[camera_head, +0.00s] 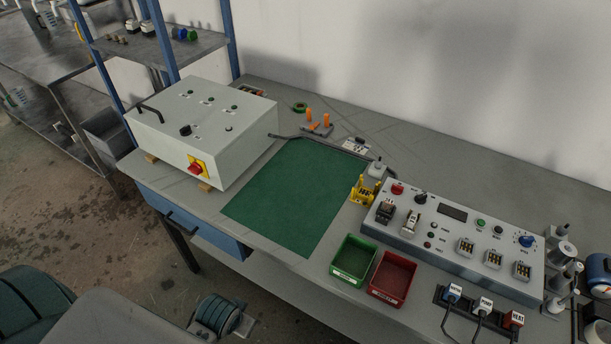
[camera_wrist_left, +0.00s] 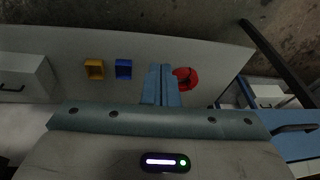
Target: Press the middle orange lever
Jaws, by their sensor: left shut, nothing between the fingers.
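Small orange levers stand on a dark base (camera_head: 322,131) at the back of the bench, behind the green mat. One upright lever (camera_head: 309,114) is at the left and another upright lever (camera_head: 326,119) at the right. A third orange piece (camera_head: 314,127) between them looks lower and tilted; it is too small to tell its exact pose. My left gripper (camera_wrist_left: 161,84) shows only in the left wrist view, with its blue fingers together and empty. No levers show in that view. My right gripper is in neither view.
The green mat (camera_head: 296,197) is clear. A white box (camera_head: 212,128) with a red knob stands left of it. A control panel (camera_head: 455,236), green bin (camera_head: 353,260) and red bin (camera_head: 392,278) are at the right. A red round object (camera_wrist_left: 186,78) is beside my left fingers.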

